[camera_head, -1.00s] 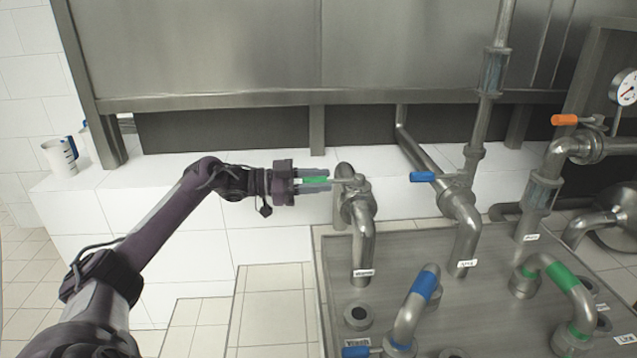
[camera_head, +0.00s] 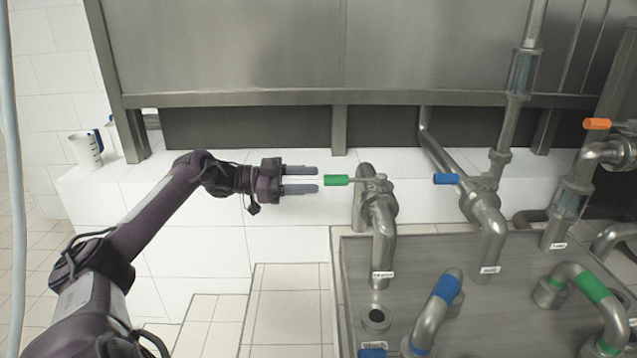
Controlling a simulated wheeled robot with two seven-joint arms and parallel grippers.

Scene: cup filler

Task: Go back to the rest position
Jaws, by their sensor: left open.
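My left gripper (camera_head: 301,180) is open and empty in the head view, its two grey fingers pointing right. Just right of its fingertips, with a small gap, is the green valve handle (camera_head: 337,180). The handle lies level and points left from the valve on a steel pipe (camera_head: 382,232). The left arm reaches in from the lower left. My right gripper does not show.
A steel tray (camera_head: 420,262) with several pipes fills the lower right. A blue valve handle (camera_head: 446,179) and an orange one (camera_head: 597,124) are farther right. A measuring jug (camera_head: 86,150) stands on the white tiled ledge (camera_head: 150,172) at left. A steel tank (camera_head: 300,45) spans the back.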

